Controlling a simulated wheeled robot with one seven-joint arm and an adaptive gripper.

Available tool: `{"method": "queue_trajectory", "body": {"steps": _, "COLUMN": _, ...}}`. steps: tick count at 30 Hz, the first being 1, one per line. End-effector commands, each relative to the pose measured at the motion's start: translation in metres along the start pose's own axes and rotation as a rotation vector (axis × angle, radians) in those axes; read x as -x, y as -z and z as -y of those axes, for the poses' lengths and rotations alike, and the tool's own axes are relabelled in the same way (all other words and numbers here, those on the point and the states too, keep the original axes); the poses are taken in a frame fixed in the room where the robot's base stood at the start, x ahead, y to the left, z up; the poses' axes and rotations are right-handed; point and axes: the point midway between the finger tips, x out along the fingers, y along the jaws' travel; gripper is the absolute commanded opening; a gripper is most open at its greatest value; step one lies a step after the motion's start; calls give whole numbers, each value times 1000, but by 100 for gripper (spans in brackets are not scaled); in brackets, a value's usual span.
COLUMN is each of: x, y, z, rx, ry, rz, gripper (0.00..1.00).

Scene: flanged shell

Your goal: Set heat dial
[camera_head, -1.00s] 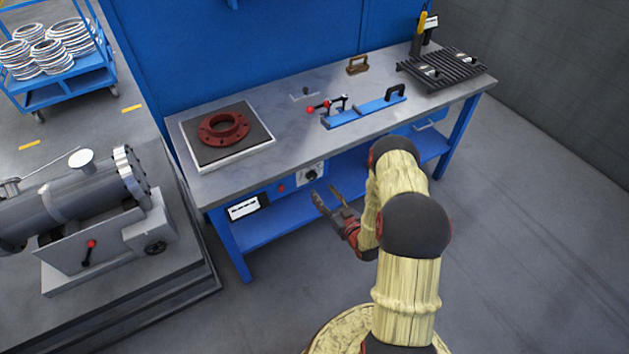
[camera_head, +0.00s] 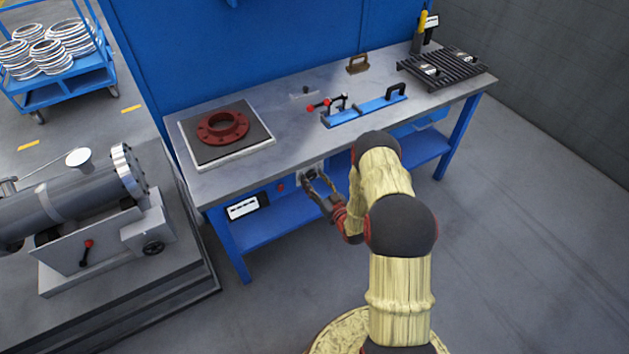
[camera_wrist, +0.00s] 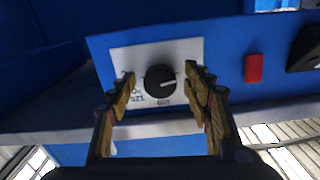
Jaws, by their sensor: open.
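The heat dial (camera_wrist: 160,82) is a round black knob with a white pointer line on a white plate (camera_wrist: 122,60), set in the bench's blue front panel. In the wrist view the pointer aims to the right, and printed numbers show below the knob, partly hidden. My gripper (camera_wrist: 161,92) is open, with one finger on each side of the dial; I cannot tell whether they touch it. In the head view my gripper (camera_head: 318,184) is at the bench front, and the dial (camera_head: 311,174) is partly hidden behind its fingers.
A red button (camera_wrist: 253,68) sits beside the dial plate. The bench top (camera_head: 290,130) overhangs the panel and carries a hotplate (camera_head: 190,157) with a red flange (camera_head: 222,127), plus a blue clamp fixture (camera_head: 365,111). A machine (camera_head: 75,210) stands at left.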

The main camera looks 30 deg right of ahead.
Motion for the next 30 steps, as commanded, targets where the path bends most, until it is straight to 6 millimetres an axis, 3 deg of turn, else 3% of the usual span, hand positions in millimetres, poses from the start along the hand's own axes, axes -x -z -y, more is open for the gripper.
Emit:
{"method": "queue_trajectory", "body": {"steps": 24, "x": 0, "y": 0, "z": 0, "rx": 0, "ry": 0, "rz": 0, "gripper": 7}}
{"method": "queue_trajectory", "body": {"steps": 30, "x": 0, "y": 0, "z": 0, "rx": -14, "ry": 0, "rz": 0, "gripper": 6}}
